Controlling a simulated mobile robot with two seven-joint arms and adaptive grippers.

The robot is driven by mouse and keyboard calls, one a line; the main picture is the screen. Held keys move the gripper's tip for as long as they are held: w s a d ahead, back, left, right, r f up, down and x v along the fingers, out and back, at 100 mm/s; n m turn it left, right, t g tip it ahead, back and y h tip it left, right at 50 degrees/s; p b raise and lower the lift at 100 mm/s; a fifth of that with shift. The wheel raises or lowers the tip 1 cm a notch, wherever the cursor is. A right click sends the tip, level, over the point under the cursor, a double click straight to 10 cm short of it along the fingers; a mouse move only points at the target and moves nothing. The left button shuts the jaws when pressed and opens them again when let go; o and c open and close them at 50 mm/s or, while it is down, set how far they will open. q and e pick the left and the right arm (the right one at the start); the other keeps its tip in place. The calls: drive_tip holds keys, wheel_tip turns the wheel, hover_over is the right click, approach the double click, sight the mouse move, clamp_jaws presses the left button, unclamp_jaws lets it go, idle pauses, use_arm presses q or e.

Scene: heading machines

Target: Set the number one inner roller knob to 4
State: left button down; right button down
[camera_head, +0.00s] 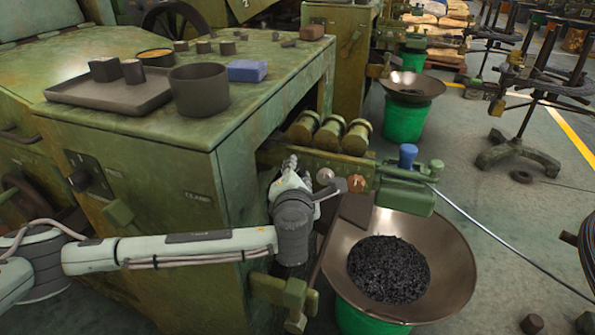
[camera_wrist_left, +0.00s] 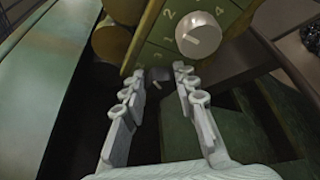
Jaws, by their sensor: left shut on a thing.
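Knobs sit on the green roller bracket (camera_head: 385,183) at the machine's side. A silver knob (camera_head: 325,177) and a copper-coloured knob (camera_head: 356,183) show in the head view. In the left wrist view a large pale knob (camera_wrist_left: 198,35) has a white pointer line and numbers around it. My left gripper (camera_head: 291,165) is at the near-left end of the bracket. In the left wrist view its fingers (camera_wrist_left: 162,75) are on both sides of a small dark knob (camera_wrist_left: 157,74) with a pale mark, and shut on it. That knob's dial reading is hidden. My right gripper is not in view.
Brass rollers (camera_head: 328,133) lie just above the bracket. A wide pan (camera_head: 450,262) of dark pieces stands below on a green bucket (camera_head: 362,320). A blue-topped part (camera_head: 408,155) and a thin rod (camera_head: 490,240) are to the right. The green machine cabinet (camera_head: 150,170) fills the left.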

use_arm(q)
drive_tip(key=c, duration=1.4)
unclamp_jaws()
drive_tip(key=shift+c, duration=0.2)
drive_tip(key=v, duration=1.2)
